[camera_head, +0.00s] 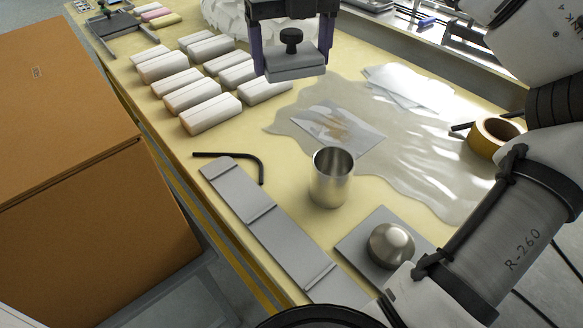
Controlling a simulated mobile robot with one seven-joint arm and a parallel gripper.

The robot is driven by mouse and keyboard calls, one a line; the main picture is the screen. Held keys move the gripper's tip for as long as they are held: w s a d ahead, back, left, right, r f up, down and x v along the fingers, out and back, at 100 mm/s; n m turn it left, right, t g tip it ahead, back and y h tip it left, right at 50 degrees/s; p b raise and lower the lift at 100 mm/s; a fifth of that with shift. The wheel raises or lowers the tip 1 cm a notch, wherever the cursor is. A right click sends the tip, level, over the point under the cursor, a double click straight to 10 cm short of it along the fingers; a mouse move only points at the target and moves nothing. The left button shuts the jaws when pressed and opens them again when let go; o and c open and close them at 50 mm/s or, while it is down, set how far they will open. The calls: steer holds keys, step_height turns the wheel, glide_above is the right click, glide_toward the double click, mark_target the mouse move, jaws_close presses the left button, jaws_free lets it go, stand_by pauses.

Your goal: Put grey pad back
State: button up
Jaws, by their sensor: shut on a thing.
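The grey pad (295,66) is a flat block with a black knob (291,38) on top. My gripper (291,48), with its purple fingers, is at the top middle of the head view. It is shut on the grey pad and holds it level, with a finger at either side. The pad appears to be above the table (225,143), near the white blocks; the exact height cannot be told.
Several white blocks (211,114) stand at the left. A steel cup (331,180), a grey divided strip (265,220), a black hex key (240,158) and a steel dome (390,245) on a plate lie nearer.

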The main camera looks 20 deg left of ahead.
mark_target(291, 161)
step_height(291, 161, down, 20)
steer(key=shift+r+b, duration=0.2)
steer(key=shift+b, duration=0.35)
steer(key=shift+f, duration=0.1)
steer(key=shift+f+b, duration=0.15)
steer(key=shift+b, duration=0.15)
steer(key=o, duration=1)
step_height(291, 161, up, 13)
steer(key=shift+f+p, duration=0.2)
steer(key=shift+p, duration=0.45)
